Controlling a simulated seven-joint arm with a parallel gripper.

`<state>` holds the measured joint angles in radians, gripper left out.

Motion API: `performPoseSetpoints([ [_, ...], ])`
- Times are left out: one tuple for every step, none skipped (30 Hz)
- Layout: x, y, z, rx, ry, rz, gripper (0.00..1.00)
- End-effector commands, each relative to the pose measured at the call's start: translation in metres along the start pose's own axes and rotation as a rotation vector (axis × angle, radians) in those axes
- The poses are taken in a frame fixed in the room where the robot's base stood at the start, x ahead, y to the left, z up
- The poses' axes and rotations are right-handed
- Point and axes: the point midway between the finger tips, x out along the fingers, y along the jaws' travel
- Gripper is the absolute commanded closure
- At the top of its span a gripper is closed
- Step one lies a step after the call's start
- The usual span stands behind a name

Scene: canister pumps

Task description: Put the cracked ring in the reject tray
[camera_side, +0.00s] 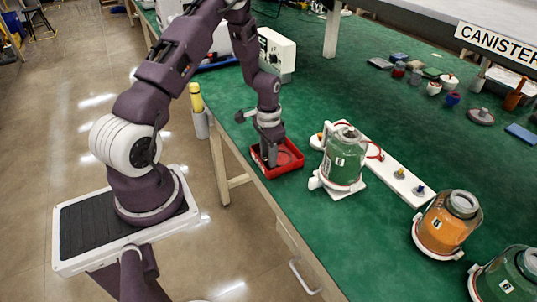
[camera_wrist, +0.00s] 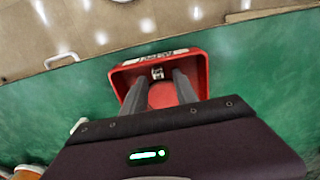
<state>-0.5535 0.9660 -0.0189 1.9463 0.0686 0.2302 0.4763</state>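The red reject tray (camera_side: 291,163) sits near the table's left edge, and it also shows in the wrist view (camera_wrist: 202,72) with a pale label on its far rim. My gripper (camera_side: 271,163) points down into the tray. In the wrist view my gripper's fingers (camera_wrist: 158,82) are spread apart, with the tray's red floor visible between them. A small pale and dark item (camera_wrist: 157,73) shows between the fingertips; I cannot tell what it is. No cracked ring can be made out in the tray or between the fingers.
A white board (camera_side: 392,172) with several pegs and a red ring-shaped item (camera_side: 375,151) lies right of the tray. A green canister (camera_side: 343,157) stands close to the tray; an orange canister (camera_side: 447,224) and another green one stand farther right. Small parts lie at the back.

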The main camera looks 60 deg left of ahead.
Motion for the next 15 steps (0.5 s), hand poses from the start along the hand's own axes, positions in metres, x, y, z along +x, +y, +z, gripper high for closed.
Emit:
performPoseSetpoints([
  [0.000, 0.000, 0.000, 0.000, 0.000, 0.000, 0.65],
  [0.000, 0.000, 0.000, 0.000, 0.000, 0.000, 0.65],
  [0.000, 0.000, 0.000, 0.000, 0.000, 0.000, 0.65],
  [-0.001, 0.000, 0.000, 0.000, 0.000, 0.000, 0.65],
  [-0.002, 0.000, 0.000, 0.000, 0.001, 0.000, 0.65],
  [-0.005, 0.000, -0.001, 0.000, 0.002, -0.001, 0.65],
  [-0.008, -0.001, -0.001, 0.000, 0.003, -0.001, 0.65],
  [-0.012, -0.001, -0.001, 0.000, 0.003, -0.002, 0.65],
  [-0.020, -0.001, -0.001, 0.000, 0.004, -0.002, 0.65],
  [-0.026, -0.001, -0.001, 0.000, 0.005, -0.002, 0.65],
  [-0.034, -0.001, -0.001, 0.000, 0.005, -0.003, 0.65],
  [-0.044, -0.001, -0.001, 0.000, 0.006, -0.003, 0.65],
  [-0.052, -0.001, -0.002, 0.000, 0.006, -0.004, 0.65],
  [-0.061, -0.001, -0.001, 0.000, 0.005, -0.003, 0.65],
  [-0.072, -0.001, -0.001, -0.001, 0.005, -0.003, 0.65],
])
